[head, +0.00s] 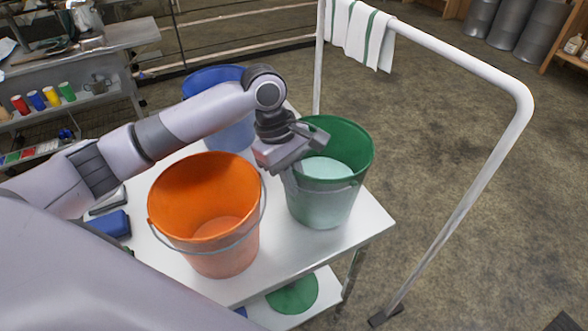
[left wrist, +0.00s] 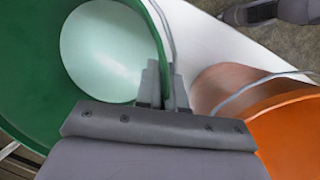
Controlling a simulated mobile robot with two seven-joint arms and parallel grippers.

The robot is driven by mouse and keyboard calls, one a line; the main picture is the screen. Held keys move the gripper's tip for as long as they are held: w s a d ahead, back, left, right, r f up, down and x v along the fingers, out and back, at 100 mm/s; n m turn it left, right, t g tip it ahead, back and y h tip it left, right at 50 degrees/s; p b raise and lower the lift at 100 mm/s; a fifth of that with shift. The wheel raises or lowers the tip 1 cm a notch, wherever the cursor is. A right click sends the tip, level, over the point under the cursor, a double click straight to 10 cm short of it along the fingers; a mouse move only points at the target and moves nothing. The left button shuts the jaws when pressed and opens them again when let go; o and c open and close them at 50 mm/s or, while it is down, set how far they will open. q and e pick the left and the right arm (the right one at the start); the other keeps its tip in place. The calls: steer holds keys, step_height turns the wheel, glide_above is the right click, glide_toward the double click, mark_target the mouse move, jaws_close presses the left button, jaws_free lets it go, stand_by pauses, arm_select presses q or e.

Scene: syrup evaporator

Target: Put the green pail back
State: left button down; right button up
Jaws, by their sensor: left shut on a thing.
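The green pail (head: 325,205) is upright at the right end of the white table, with a pale round surface inside; I cannot tell whether that is its bottom or contents. My left gripper (head: 308,137) is shut on the pail's rim on the side facing the orange pail. In the left wrist view the green pail (left wrist: 30,100) fills the left side, with its rim between the fingers (left wrist: 162,88). A dark grey part at the top of that view may be my right gripper (left wrist: 252,13); its jaws are unclear.
An orange pail (head: 205,200) stands close to the left, and a blue pail (head: 225,125) behind. The white table (head: 290,255) has a lower shelf with a flat green disc (head: 295,294). A white rail (head: 465,170) with towels (head: 360,35) rises at the right.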

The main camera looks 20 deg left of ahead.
arm_select(q)
steer(key=shift+w+d+r, duration=0.1)
steer(key=shift+w+r, duration=0.05)
steer(key=shift+r, duration=0.1)
steer(key=c, duration=1.5)
jaws_free()
steer(key=shift+f, duration=0.3)
steer(key=shift+c, duration=0.2)
steer(key=o, duration=0.3)
steer(key=shift+s, duration=0.2)
steer(key=v, duration=1.2)
steer(key=shift+r, duration=0.15)
